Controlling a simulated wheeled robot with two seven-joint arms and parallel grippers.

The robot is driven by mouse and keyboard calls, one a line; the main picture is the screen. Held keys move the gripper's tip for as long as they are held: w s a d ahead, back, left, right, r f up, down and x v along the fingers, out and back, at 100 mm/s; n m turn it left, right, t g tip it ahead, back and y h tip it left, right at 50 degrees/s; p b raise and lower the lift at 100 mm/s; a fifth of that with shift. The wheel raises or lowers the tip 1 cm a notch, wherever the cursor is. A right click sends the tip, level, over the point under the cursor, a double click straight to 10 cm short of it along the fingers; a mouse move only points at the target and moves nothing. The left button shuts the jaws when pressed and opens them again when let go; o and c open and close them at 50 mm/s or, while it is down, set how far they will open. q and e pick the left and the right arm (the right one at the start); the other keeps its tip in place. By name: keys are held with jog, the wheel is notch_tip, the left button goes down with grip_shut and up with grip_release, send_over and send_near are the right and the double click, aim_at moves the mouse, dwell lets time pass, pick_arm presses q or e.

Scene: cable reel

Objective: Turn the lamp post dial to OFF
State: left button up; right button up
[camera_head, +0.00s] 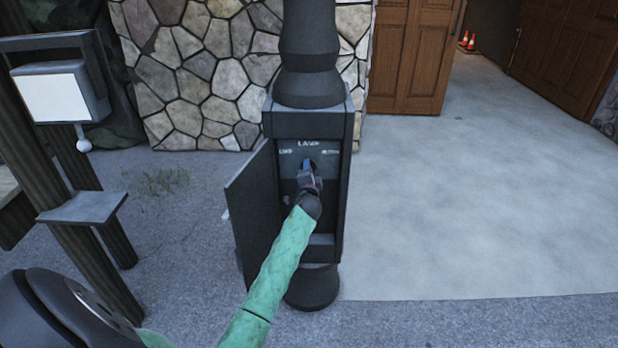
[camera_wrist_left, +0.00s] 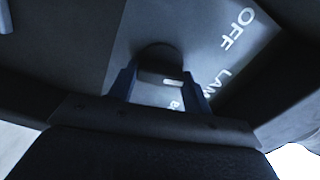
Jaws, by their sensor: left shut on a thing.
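The dark lamp post (camera_head: 310,60) stands in the middle of the head view, with an open box in its base. The black dial (camera_wrist_left: 160,62) shows on the grey panel (camera_wrist_left: 205,40) in the left wrist view, with a small white mark on it. The letters OFF and part of LAMP are printed on the panel beside it. My left gripper (camera_head: 308,168) reaches into the box; in the left wrist view its two blue fingers (camera_wrist_left: 162,85) sit on either side of the dial, shut on it. The dial is hidden by the gripper in the head view. My right gripper is not in view.
The box's door (camera_head: 252,215) hangs open to the left of my left arm. A wooden post frame with a white box (camera_head: 55,97) stands at the left. A stone wall (camera_head: 205,75) is behind. Pale paving (camera_head: 480,210) to the right is clear.

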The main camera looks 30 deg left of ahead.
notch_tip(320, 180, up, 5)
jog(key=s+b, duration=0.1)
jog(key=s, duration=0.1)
pick_arm(q)
jog(key=n+b, duration=0.2)
jog(key=n, duration=0.5)
jog(key=shift+f+b, duration=0.1)
jog(key=shift+b, duration=0.25)
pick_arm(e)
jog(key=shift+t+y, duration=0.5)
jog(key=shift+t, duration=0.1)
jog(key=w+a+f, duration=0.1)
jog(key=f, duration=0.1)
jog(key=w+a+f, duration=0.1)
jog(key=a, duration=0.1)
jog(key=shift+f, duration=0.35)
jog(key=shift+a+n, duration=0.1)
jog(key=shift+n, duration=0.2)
pick_arm(q)
jog(key=o, duration=1)
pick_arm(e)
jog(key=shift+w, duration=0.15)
pick_arm(q)
jog(key=shift+s, duration=0.1)
